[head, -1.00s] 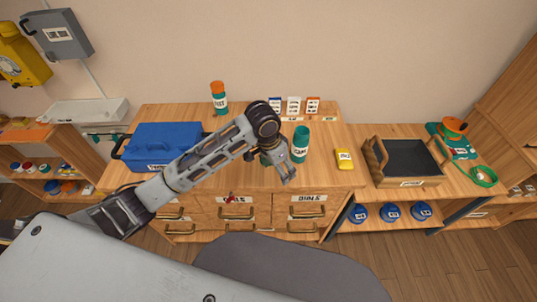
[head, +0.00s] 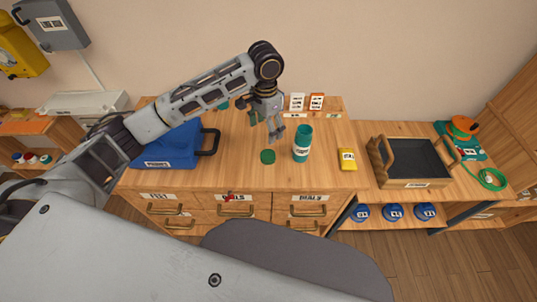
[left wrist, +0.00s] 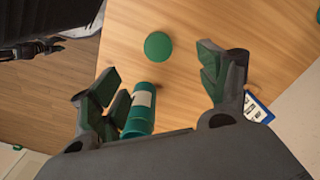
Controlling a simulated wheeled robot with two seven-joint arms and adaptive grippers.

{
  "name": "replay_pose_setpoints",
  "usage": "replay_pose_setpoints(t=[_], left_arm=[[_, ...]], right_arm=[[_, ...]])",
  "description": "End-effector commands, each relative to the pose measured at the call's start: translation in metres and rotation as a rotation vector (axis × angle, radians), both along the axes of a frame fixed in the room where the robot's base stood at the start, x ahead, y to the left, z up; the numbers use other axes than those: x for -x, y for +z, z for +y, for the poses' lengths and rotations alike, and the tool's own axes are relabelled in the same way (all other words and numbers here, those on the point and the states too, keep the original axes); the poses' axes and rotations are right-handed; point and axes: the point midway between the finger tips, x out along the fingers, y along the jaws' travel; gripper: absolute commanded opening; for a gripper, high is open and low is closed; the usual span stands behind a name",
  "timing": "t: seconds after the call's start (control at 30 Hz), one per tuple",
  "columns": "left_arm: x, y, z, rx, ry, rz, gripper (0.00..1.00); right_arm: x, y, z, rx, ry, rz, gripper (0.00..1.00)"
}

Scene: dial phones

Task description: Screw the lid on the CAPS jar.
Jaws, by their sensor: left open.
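The CAPS jar (head: 302,145) is a teal cylinder standing upright on the wooden worktop, its white label partly visible. A round green lid (head: 267,156) lies flat on the worktop just left of the jar. My left gripper (head: 275,133) is open and empty, above the worktop behind the lid and left of the jar. In the left wrist view, the lid (left wrist: 158,46) shows beyond the open fingers (left wrist: 160,78), and the jar (left wrist: 143,98) is partly hidden by one finger. My right gripper is not in view.
A blue box (head: 165,148) stands on the left of the worktop. Small label cards (head: 306,102) stand at the back, and a yellow pack (head: 347,159) lies right of the jar. A wooden crate (head: 411,183) is farther right. The worktop in front of the lid is clear.

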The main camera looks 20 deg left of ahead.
Motion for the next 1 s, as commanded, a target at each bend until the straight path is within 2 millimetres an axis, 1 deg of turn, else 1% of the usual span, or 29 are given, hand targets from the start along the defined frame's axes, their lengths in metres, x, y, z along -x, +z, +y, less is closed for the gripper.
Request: replay_pose_setpoints(t=[0.23, 0.37, 0.47, 0.63, 0.87, 1.0], left_arm=[[0.000, 0.000, 0.000, 0.000, 0.000, 0.000, 0.76], [0.000, -0.002, 0.000, 0.000, 0.000, 0.000, 0.76], [0.000, -0.008, 0.000, -0.001, 0.000, 0.002, 0.76], [0.000, -0.026, 0.000, -0.001, 0.000, 0.001, 0.76], [0.000, -0.057, 0.000, -0.001, 0.001, 0.001, 0.76], [0.000, -0.074, -0.001, 0.001, 0.000, 0.001, 0.76]], right_arm=[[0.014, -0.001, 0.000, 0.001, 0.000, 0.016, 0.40], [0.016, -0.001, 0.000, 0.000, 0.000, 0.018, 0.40], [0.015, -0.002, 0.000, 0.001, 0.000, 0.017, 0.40], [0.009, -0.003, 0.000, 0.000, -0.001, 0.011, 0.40], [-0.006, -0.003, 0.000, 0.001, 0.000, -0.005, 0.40], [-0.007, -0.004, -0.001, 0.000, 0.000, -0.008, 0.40]])
